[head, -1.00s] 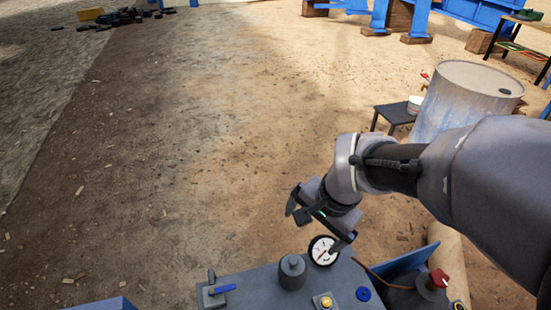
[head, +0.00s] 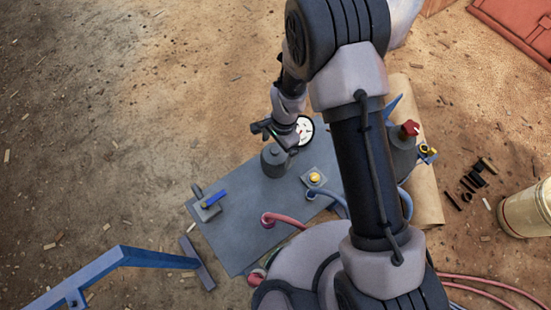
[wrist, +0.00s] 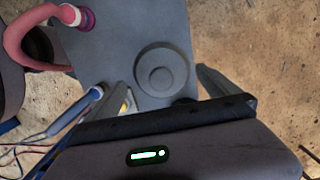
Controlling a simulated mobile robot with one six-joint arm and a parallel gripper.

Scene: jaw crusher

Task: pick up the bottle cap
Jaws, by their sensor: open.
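My gripper (head: 278,137) is open and points down over the grey panel, close to a squat dark-grey cylinder (head: 275,160). In the wrist view, the cylinder (wrist: 163,72) has a narrower round knob on top. It sits just ahead of and between the open fingers (wrist: 166,90), with nothing seen held. I cannot tell whether this knobbed piece is the bottle cap. No other thing shows clearly as a bottle cap. My arm covers part of the panel in the head view.
The grey panel (head: 245,225) carries a white dial gauge (head: 304,130), a blue-handled valve (head: 210,201), a yellow button (head: 314,178) and a red hose (head: 283,219). A red knob (head: 410,128) stands right of my arm. A blue rail (head: 125,258) is at lower left. Open ground lies left.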

